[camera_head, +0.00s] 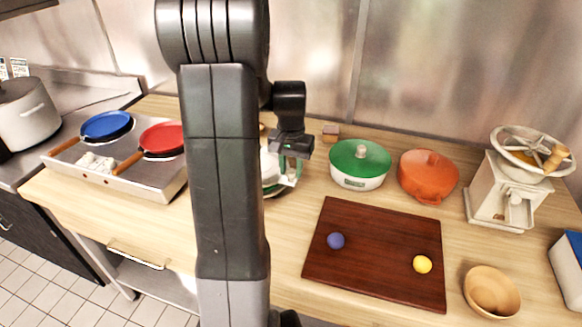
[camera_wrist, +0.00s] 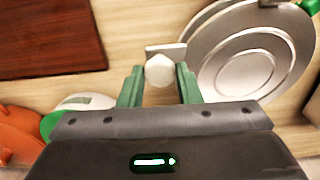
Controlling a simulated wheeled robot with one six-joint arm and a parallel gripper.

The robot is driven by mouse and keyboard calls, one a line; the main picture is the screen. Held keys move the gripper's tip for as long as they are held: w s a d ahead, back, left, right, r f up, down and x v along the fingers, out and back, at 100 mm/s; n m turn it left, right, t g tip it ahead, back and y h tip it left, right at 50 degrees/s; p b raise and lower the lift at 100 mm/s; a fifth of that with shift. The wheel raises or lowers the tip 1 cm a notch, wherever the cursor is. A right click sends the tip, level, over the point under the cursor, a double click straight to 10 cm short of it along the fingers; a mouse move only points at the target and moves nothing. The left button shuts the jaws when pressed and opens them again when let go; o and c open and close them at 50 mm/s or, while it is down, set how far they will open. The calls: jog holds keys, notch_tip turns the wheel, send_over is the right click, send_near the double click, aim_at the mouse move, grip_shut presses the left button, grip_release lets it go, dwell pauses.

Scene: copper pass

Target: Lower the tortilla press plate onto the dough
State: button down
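The tortilla press (camera_wrist: 290,70) shows in the wrist view at right, with round grey plates, a paler disc and a bit of green at the corner. In the head view the press (camera_head: 271,188) is mostly hidden behind my arm. A white knob (camera_wrist: 159,71) on a short grey bar stands beside the plates. My gripper (camera_wrist: 159,85) is open, its green fingers on either side of the knob with gaps showing. In the head view my gripper (camera_head: 290,165) is at the press. I cannot make out dough on the press.
A dark red board (camera_head: 375,247) holds a blue ball (camera_head: 336,241) and a yellow ball (camera_head: 422,264). A green-lidded pot (camera_head: 359,160) and orange pot (camera_head: 428,175) stand right of the press. A wooden bowl (camera_head: 491,291) and grinder (camera_head: 497,195) are farther right.

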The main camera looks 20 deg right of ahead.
jog(key=shift+w+d+r+p, duration=0.15)
jog(key=shift+w+r+p, duration=0.15)
jog(key=shift+r, duration=0.25)
jog(key=shift+w+d+r+p, duration=0.15)
jog(key=shift+r+p, duration=0.25)
jog(key=shift+r, duration=0.15)
jog(key=c, duration=1.1)
grip_release()
jog(key=shift+f, duration=0.15)
jog(key=shift+o, duration=0.2)
notch_tip(320, 180, up, 14)
jog(key=b, duration=0.1)
jog(key=shift+f, duration=0.2)
